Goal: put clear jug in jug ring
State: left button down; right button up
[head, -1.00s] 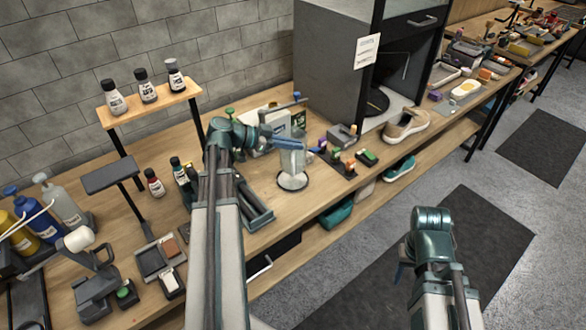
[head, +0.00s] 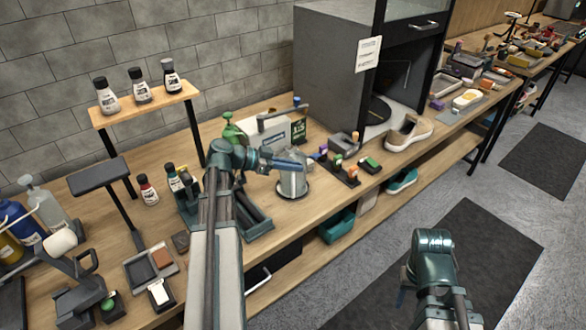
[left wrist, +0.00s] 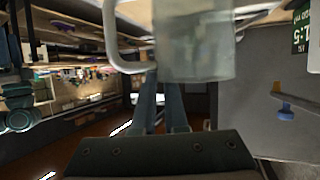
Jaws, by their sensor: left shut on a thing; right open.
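The clear jug (head: 292,183) stands roughly upright at the dark-rimmed jug ring (head: 293,197) on the bench. Its lower end appears within the ring, but I cannot tell whether it touches the base. My left gripper (head: 284,162) is shut on the jug near its top. In the left wrist view the jug's cloudy clear body (left wrist: 195,45) is beyond the fingers (left wrist: 160,100), with its handle at left. My right gripper (head: 403,288) is open and empty, away from the bench over the floor, partly hidden by its own arm.
A green spray bottle (head: 231,128) and a box (head: 272,135) stand behind the jug. A dark rack with small coloured items (head: 345,172) is close on its right. A dark tray (head: 256,222) lies at front left. A beige sneaker (head: 408,134) is farther right.

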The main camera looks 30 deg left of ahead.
pick_arm(q)
jog(key=c, duration=0.9)
grip_release()
jog(key=shift+c, duration=0.2)
jog(key=shift+r, duration=0.15)
jog(key=p+v, duration=0.4)
jog(key=v, duration=0.8)
jog(key=shift+p, duration=0.4)
